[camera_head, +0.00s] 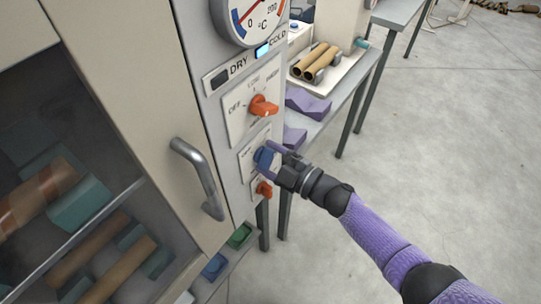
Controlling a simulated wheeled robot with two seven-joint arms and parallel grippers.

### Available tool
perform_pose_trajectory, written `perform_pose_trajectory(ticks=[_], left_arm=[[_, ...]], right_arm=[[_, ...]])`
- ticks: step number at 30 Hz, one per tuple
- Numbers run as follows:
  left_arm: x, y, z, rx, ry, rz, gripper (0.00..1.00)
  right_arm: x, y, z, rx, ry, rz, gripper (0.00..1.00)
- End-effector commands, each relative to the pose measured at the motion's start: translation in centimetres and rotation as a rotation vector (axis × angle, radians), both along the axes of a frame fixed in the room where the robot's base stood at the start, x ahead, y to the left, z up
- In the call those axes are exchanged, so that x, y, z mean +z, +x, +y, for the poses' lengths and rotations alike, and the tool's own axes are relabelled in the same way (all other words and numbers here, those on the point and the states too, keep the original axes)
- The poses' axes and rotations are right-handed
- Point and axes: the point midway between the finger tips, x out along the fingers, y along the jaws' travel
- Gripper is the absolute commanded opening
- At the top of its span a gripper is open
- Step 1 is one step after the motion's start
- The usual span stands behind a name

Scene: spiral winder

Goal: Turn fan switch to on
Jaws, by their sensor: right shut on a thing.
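The control panel (219,98) is on the narrow front strip of a cream cabinet. An orange-red rotary knob (264,106) sits on its upper plate, with labels around it including OFF and HIGH. A blue knob (265,158) is on the plate below. A smaller orange-red knob (263,188) is lower still. Which of them is the fan switch cannot be read. My right gripper (272,157) is shut on the blue knob, its fingers partly hiding it. My left gripper is not in view.
A metal door handle (199,177) stands out left of the panel, beside a glass door with tubes behind it. A round gauge (250,14) is above. A side table (340,100) with brown tubes and purple blocks stands behind at the right. The floor at the right is clear.

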Motion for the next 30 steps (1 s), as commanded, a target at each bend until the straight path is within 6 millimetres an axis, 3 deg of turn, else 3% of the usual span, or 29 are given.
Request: perform_pose_trajectory(ticks=[19,20,21,24,30], left_arm=[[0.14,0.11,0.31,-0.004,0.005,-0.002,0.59],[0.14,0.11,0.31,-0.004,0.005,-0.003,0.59],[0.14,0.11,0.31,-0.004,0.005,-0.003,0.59],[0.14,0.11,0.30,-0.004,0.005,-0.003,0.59],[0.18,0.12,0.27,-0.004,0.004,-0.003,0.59]], right_arm=[[-0.16,-0.06,-0.01,0.000,0.028,0.043,0.15],[-0.16,-0.06,-0.01,0.000,0.028,0.043,0.76],[-0.16,-0.06,-0.01,0.000,0.028,0.043,0.84],[-0.13,-0.05,0.00,0.000,0.027,0.042,1.00],[-0.07,-0.09,-0.08,0.000,0.028,0.040,1.00]])
